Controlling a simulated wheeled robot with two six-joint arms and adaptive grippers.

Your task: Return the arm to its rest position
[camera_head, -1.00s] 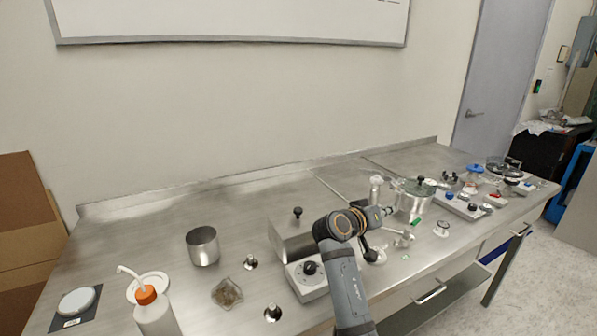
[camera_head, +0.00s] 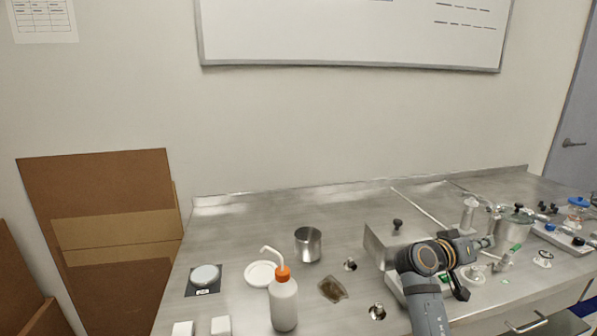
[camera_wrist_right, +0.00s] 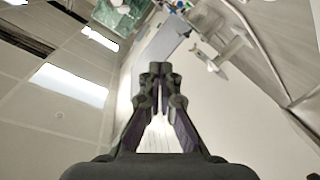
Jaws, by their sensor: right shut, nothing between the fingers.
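My right arm comes in from the bottom right of the head view. Its grey forearm rises over the steel bench (camera_head: 230,225), and its wrist bends to the right. My right gripper (camera_head: 488,242) points right, in front of the metal pot (camera_head: 513,232). In the right wrist view the two dark fingers of the right gripper (camera_wrist_right: 160,75) meet at their tips with nothing between them. The wrist view looks past them at the ceiling and wall. My left gripper is in neither view.
A wash bottle (camera_head: 284,303) with an orange cap, a steel cup (camera_head: 308,245), a white dish (camera_head: 262,273) and a scale (camera_head: 205,276) stand left of my arm. A steel box (camera_head: 385,240) is right behind it. The bench's back left is clear.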

